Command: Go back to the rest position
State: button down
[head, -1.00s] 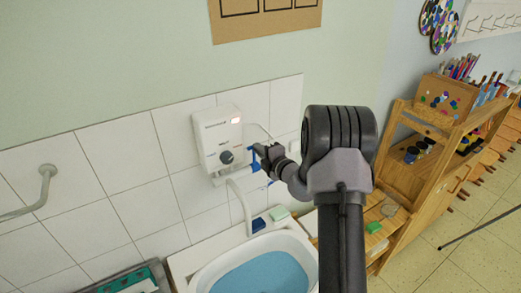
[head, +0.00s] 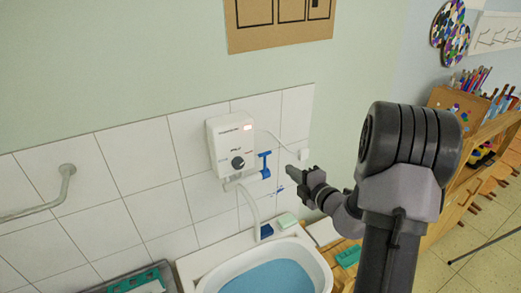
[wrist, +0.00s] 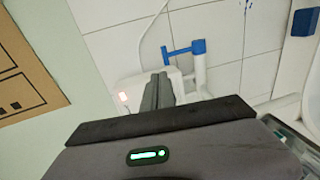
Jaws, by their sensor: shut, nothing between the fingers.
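My gripper (head: 290,172) is shut and empty in the head view, at the end of my arm, to the right of the white water heater (head: 231,143) and apart from it. In the wrist view, the closed fingers (wrist: 158,92) show in front of the heater (wrist: 128,92). The heater hangs on the tiled wall, with a dark knob and a lit red display. A blue lever handle (head: 265,165) stands on the pipe at its lower right; it also shows in the wrist view (wrist: 186,49).
A white sink (head: 215,268) with blue water stands below the heater. A blue block (head: 266,231) and a green-white sponge (head: 287,220) lie on its back ledge. A grab rail (head: 66,185) is on the left wall. A wooden shelf (head: 487,132) with art supplies stands at right.

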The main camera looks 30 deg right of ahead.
jog(key=s+a+f+n+g+y+b, duration=0.1)
jog(key=s+a+n+g+y+b, duration=0.2)
jog(key=a+n, duration=0.5)
jog(key=s+a+f+n+g+y+b, duration=0.1)
jog(key=s+a+n+g+y+b, duration=0.15)
jog(key=a+n+b, duration=0.5)
jog(key=s+a+f+n+g+y+b, duration=0.25)
jog(key=a+n, duration=0.35)
jog(key=a, duration=0.5)
jog(key=s+a+f+n+g+h+b, duration=0.1)
jog(key=s+a+f+n+b, duration=0.15)
jog(key=s+n, duration=0.2)
jog(key=s+a+f+n+g+b, duration=0.1)
jog(key=s+f+n+b, duration=0.25)
jog(key=n, duration=0.25)
jog(key=s+a+f+n+g+h+b, duration=0.1)
jog(key=s+a+f+n+g+b, duration=0.15)
jog(key=s+n, duration=0.25)
jog(key=s+d+f+n+t+h+b, duration=0.2)
jog(key=s+d+f+n+h+b, duration=0.2)
jog(key=n, duration=0.8)
jog(key=s+d+b, duration=0.1)
jog(key=s+b, duration=0.1)
jog(key=s, duration=0.1)
jog(key=shift+f+h, duration=0.25)
jog(key=shift+h, duration=0.15)
